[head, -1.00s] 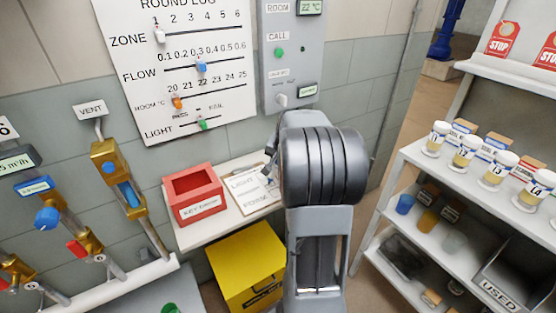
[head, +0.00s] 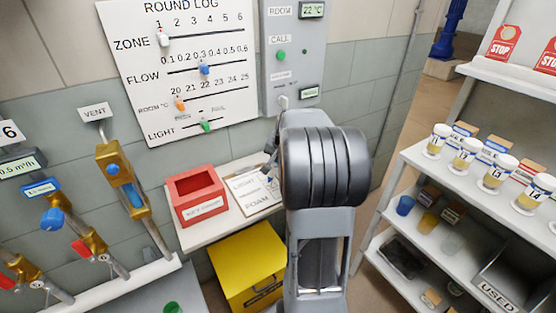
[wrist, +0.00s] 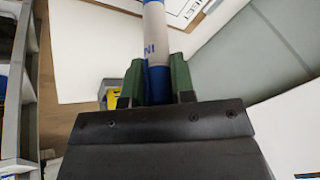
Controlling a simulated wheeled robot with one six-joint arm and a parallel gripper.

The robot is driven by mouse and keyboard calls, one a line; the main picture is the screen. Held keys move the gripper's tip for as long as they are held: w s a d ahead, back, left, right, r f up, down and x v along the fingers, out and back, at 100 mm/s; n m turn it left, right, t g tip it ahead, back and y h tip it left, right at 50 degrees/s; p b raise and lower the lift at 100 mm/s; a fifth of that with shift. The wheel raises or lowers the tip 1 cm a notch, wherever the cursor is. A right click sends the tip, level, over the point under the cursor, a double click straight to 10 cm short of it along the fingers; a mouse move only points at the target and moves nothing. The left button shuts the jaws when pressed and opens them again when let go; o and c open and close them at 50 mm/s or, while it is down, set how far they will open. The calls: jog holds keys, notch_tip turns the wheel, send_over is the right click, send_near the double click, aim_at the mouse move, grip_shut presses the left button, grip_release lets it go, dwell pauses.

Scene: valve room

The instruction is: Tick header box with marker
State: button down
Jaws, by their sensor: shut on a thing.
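My gripper (wrist: 157,82) has green fingers shut on a marker (wrist: 154,35) with a white and blue barrel, in the wrist view. The marker points away from my gripper, and its far end leaves the top of that view. A white sheet with printed letters (wrist: 186,12) lies beyond it; I cannot tell whether the marker touches it. In the head view, a clipboard with a printed sheet (head: 252,190) lies on a white wall shelf, beside my arm. My arm hides most of my gripper and the marker there. The header box is too small to make out.
A red open box (head: 196,195) stands left of the clipboard. A yellow box (head: 246,265) is below the shelf. A wall board with sliders (head: 180,70) and a grey panel (head: 285,50) hang above. Brass valves stand left; shelves with jars (head: 465,152) stand right.

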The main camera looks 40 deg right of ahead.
jog(key=shift+r+p, duration=2.15)
jog(key=shift+r, duration=1)
